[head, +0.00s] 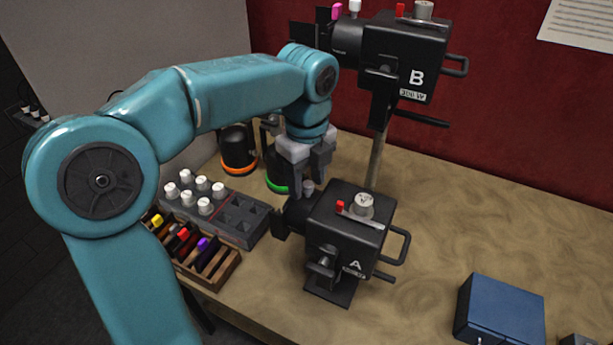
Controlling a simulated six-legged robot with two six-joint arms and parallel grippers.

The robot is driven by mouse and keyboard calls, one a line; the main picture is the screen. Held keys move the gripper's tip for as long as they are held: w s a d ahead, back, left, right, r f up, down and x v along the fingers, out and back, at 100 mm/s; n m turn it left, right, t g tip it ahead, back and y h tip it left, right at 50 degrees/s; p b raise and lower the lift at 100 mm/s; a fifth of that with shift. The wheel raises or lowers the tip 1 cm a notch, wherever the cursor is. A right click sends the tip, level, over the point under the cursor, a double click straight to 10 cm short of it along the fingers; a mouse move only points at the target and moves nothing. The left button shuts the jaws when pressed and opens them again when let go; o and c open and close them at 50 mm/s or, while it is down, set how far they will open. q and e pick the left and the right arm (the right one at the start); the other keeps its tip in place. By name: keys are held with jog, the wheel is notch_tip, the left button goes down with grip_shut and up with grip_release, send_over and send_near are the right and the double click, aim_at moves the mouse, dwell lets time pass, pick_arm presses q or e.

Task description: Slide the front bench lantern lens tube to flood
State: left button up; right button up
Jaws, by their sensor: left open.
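The front bench lantern, marked A (345,232), is a black box lamp standing low on the bench. Its short dark lens tube (296,212) points left from the body. A small grey knob (308,187) stands up above the tube. My left gripper (308,178) comes down from above with its grey fingers apart, close over this knob. I cannot tell whether the fingers touch the knob or stand around it. The front end of the tube is dark, and its exact slide position is hard to read. My right gripper is not in view.
A second lantern, marked B (405,60), is held higher on a pole (376,160) behind. A control box with white knobs (230,215) and a wooden tray of coloured pens (215,268) lie left. A blue box (500,310) sits front right.

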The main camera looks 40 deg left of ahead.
pick_arm(q)
jog(key=shift+d, duration=0.15)
grip_shut()
jog(key=shift+w+d, duration=0.1)
jog(key=shift+d, duration=0.05)
